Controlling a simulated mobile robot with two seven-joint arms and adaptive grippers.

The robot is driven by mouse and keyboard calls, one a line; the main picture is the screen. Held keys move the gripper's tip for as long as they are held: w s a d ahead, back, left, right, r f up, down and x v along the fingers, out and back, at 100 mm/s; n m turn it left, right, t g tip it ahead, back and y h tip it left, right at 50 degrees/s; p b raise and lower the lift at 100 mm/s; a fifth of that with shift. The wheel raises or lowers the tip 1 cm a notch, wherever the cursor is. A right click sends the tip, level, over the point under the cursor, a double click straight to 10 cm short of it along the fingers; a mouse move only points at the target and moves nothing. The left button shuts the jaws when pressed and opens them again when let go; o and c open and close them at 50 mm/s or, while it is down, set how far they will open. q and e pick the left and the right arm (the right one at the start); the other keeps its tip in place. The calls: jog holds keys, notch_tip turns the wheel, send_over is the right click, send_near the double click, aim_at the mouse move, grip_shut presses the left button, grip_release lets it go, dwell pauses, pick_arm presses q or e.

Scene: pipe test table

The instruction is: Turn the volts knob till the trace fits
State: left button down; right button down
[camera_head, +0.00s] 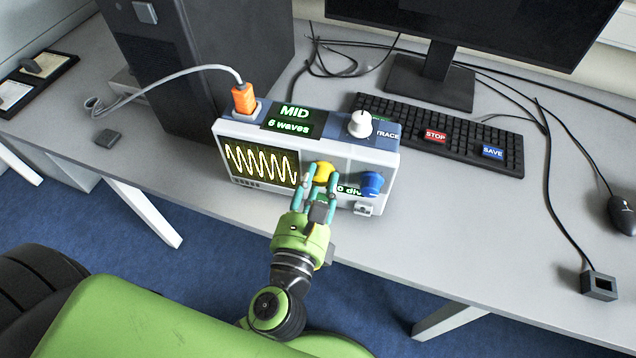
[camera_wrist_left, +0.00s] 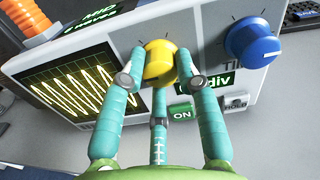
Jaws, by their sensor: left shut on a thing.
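The oscilloscope (camera_head: 215,130) stands near the front edge of the table, its screen (camera_head: 262,164) showing a yellow wave that spans much of the screen height. A yellow knob (camera_head: 324,171) sits just right of the screen; its label is hidden by my fingers. My left gripper (camera_head: 321,178) is shut on this yellow knob. In the left wrist view, fingers lie on both sides of the yellow knob (camera_wrist_left: 160,61) and a third finger is below it. A blue knob (camera_head: 372,184) to the right, lettered "TI...", is apart from my fingers. My right gripper is not in view.
On the scope's top are a white knob (camera_head: 360,124), an orange plug (camera_head: 244,99) with a grey cable, and a display (camera_head: 292,118) reading "MID, 6 waves". A lit green "ON" button (camera_wrist_left: 181,113) is below the yellow knob. A keyboard (camera_head: 465,133) lies behind right.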

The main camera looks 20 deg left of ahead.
pick_arm(q)
jog(key=shift+f, duration=0.25)
jog(key=c, duration=0.9)
grip_release()
jog(key=shift+r, duration=0.1)
jog(key=shift+s, duration=0.15)
jog(key=s, duration=1.1)
jog(key=shift+s+d, duration=0.35)
